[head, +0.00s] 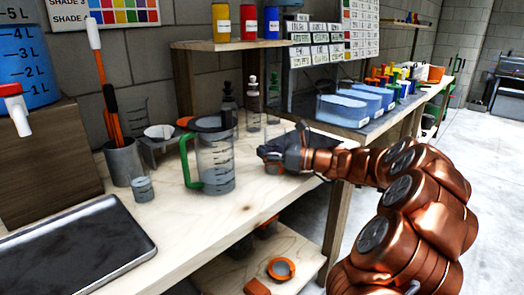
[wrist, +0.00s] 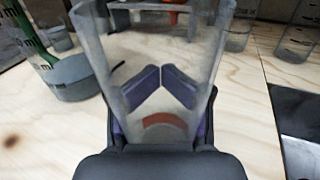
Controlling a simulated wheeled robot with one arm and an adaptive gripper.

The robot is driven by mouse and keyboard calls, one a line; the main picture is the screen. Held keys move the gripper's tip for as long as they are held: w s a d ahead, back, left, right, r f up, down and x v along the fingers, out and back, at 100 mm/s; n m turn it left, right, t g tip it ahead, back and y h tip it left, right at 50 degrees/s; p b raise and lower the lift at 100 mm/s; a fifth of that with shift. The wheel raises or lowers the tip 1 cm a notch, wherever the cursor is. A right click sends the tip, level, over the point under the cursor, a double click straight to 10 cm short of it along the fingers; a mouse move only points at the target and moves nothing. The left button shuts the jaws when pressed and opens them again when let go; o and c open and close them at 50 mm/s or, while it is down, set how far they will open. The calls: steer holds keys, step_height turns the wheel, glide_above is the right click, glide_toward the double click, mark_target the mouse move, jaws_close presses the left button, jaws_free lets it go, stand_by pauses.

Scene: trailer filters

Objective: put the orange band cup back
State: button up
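In the wrist view a clear, flared cup (wrist: 160,40) with a red-orange band (wrist: 163,120) near its narrow end fills the middle. My gripper (wrist: 161,86) has its dark fingers angled in around this cup, and they show through its clear wall. It appears closed on the cup. In the head view my gripper (head: 272,154) is low over the bench, right of the clear measuring jug (head: 215,165) with a green handle. The held cup is hard to make out there. A grey stand (head: 158,150) holding a white cup is behind the jug, to its left.
A small beaker (head: 142,188), a tool holder (head: 124,162) and a black tray (head: 75,250) occupy the left bench (head: 185,225). Dark and clear bottles (head: 253,105) stand behind. Blue bins (head: 342,108) stand right. An orange ring-shaped item (head: 281,269) sits on the lower shelf.

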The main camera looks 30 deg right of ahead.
steer(key=o, duration=0.7)
steer(key=shift+c, duration=0.2)
steer(key=shift+r, duration=0.15)
steer(key=p+v, duration=0.2)
steer(key=v, duration=1)
steer(key=shift+r, duration=0.1)
steer(key=shift+a, duration=0.15)
